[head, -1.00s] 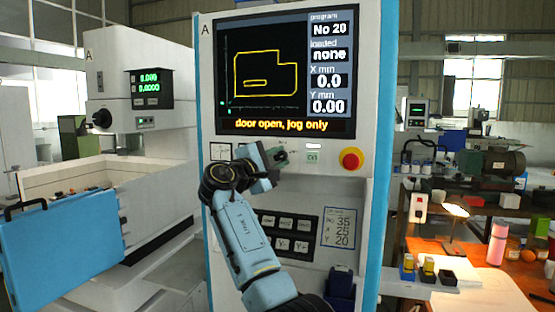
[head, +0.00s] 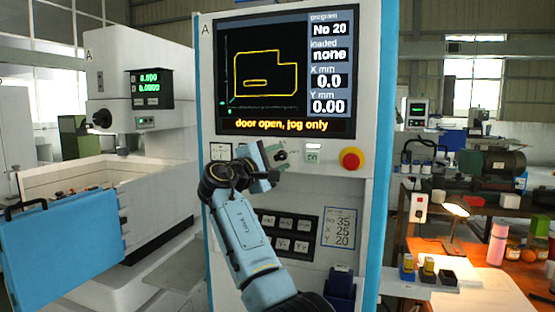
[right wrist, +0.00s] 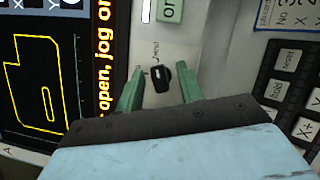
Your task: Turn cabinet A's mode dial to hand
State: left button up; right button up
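Cabinet A (head: 370,230) bears a screen that reads "door open, jog only". Its black mode dial (head: 281,155) sits on the panel below the screen, and it also shows in the right wrist view (right wrist: 160,77) with a pale mark on it. Small lettering stands by the dial, too small to read surely. My right gripper (head: 279,157) is at the dial. In the right wrist view, its two green fingers (right wrist: 163,88) are spread, one on each side of the dial, with a gap to it on both sides. My left gripper is out of view.
A red emergency stop button (head: 351,158) and a lit green "on" button (head: 312,156) lie right of the dial. A key panel (head: 287,232) is below. A blue case-like door (head: 65,250) stands left; a workbench (head: 510,290) with a lamp is right.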

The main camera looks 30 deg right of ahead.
jog(key=b+v, duration=0.1)
jog(key=v, duration=1.2)
jog(key=shift+a+b, duration=0.2)
jog(key=shift+b, duration=0.2)
jog(key=shift+f, duration=0.1)
